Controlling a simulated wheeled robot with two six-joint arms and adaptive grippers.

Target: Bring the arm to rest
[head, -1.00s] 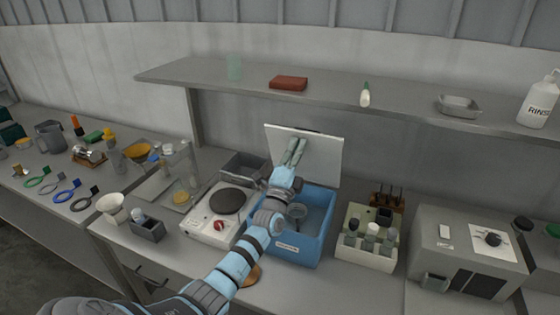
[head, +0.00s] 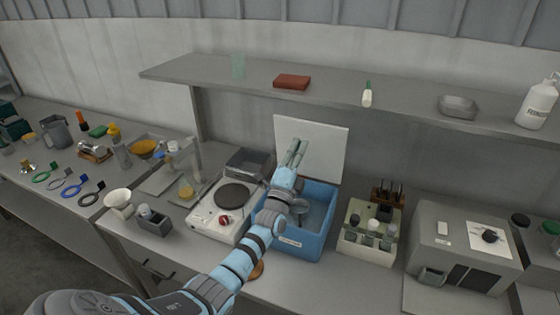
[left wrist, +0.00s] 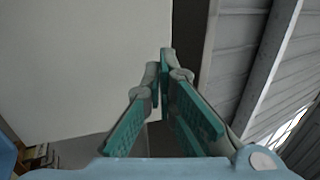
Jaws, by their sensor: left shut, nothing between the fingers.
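My left gripper (head: 298,147) is shut and empty. It points up and back, over the left side of the blue box (head: 288,246) and in front of its raised white lid (head: 325,147). My left arm reaches in from the bottom left and hides part of the box's left side. In the left wrist view the gripper's green-padded fingers (left wrist: 163,65) are together, with the pale lid (left wrist: 80,60) behind them. My right gripper is not in view.
A hotplate (head: 221,212) stands left of the box. A rack of bottles (head: 368,230) and a grey machine (head: 455,240) stand to the right. A shelf (head: 345,88) runs above, behind the lid. Rings and tools lie on the left bench.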

